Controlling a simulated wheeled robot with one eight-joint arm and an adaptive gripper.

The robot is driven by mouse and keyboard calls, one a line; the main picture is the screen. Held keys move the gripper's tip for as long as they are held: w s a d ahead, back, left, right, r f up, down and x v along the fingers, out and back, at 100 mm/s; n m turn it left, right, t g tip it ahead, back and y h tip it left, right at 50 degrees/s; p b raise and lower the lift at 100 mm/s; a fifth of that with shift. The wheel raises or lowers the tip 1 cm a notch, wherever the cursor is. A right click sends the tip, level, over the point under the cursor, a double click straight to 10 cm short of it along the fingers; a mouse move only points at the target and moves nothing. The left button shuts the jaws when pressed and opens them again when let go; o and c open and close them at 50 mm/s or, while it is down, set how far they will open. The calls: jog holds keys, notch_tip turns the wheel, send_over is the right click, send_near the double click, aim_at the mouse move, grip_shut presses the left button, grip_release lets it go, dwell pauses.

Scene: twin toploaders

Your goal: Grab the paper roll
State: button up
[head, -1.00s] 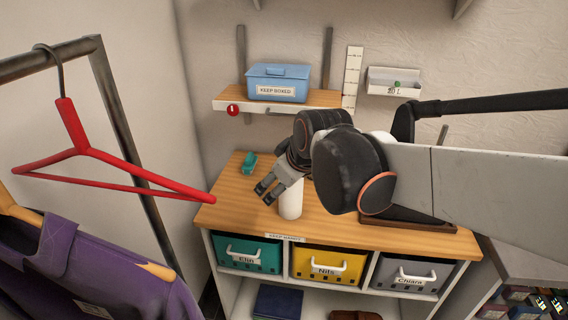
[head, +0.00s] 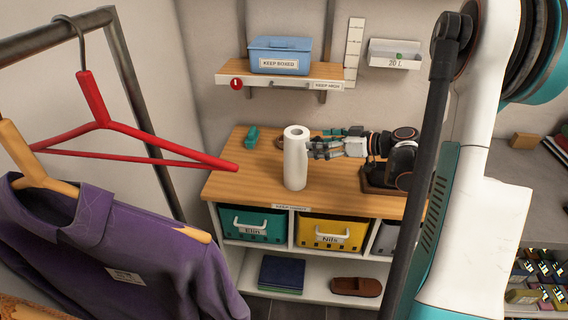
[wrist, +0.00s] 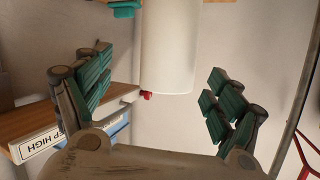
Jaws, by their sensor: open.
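The paper roll (head: 295,160) is white and stands upright on the wooden counter, its top hole showing in the head view. My gripper (head: 322,146) is just to its right at about mid-height, its fingers pointing at the roll. In the wrist view the roll (wrist: 168,45) sits at the upper middle. My open gripper (wrist: 158,80) shows there with a teal-padded finger to each side of the roll and visible gaps. The roll is not held. Whether a fingertip touches it is unclear in the head view.
The counter (head: 235,182) also holds a small teal object (head: 252,137) behind the roll at left. A shelf with a blue box (head: 280,56) is on the wall above. A red hanger (head: 105,128) and purple garment (head: 110,250) hang at the left front.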

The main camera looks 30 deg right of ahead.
aim_at(307, 150)
jog(key=s+d+f+n+t+y+b, duration=0.2)
jog(key=s+d+f+n+y, duration=0.1)
jog(key=s+d+f, duration=0.15)
jog(key=x, duration=0.2)
jog(key=b+x, duration=0.1)
jog(key=x, duration=0.2)
jog(key=a+x, duration=0.1)
jog(key=x, duration=0.2)
jog(key=shift+s+r+b, duration=0.3)
jog(key=shift+r, duration=0.1)
jog(key=shift+r+b+x, duration=0.15)
jog(key=shift+b+x, duration=0.4)
jog(key=shift+x, duration=0.95)
jog(key=shift+r+b+x, duration=0.15)
jog(key=shift+b+x, duration=0.4)
jog(key=shift+x, duration=0.95)
jog(key=shift+s, duration=0.1)
jog(key=c, duration=1.5)
